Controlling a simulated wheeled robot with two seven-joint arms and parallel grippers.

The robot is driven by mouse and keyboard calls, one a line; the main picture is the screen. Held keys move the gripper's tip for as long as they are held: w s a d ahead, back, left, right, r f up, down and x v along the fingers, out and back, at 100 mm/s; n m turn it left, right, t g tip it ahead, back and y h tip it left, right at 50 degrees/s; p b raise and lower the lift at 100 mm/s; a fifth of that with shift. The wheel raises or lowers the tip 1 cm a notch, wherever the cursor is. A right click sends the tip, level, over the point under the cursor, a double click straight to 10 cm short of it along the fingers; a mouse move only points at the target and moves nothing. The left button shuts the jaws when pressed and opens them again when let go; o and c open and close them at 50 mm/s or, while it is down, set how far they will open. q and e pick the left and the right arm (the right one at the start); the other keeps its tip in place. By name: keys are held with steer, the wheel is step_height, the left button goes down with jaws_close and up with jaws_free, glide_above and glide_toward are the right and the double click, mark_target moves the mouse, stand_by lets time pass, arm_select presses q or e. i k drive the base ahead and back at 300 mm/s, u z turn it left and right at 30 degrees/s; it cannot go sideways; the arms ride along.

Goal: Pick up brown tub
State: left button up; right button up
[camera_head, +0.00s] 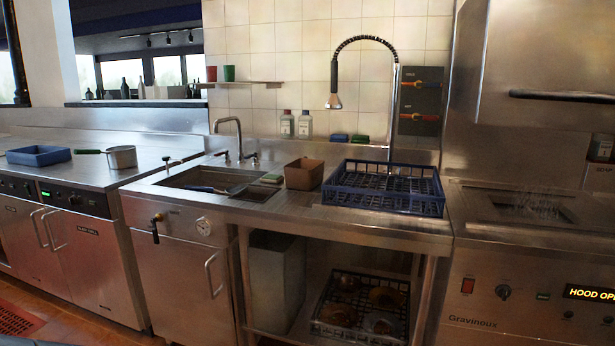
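A brown tub (304,174), small and box-shaped with an open top, stands upright on the steel counter. It sits between the sink on its left and a blue dish rack (386,187) on its right. A small gap seems to lie between the tub and the rack. Neither of my grippers shows in the head view.
The sink (222,182) has a tap and a green-grey sponge (271,178) at its right edge. A saucepan (121,157) and blue tray (38,156) stand on the left counter. A spray hose (335,75) hangs above the rack. Counter in front of the tub is clear.

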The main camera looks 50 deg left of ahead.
mark_target(302, 174)
steer(key=u, duration=0.7)
steer(key=i, duration=1.8)
steer(key=u, duration=1.35)
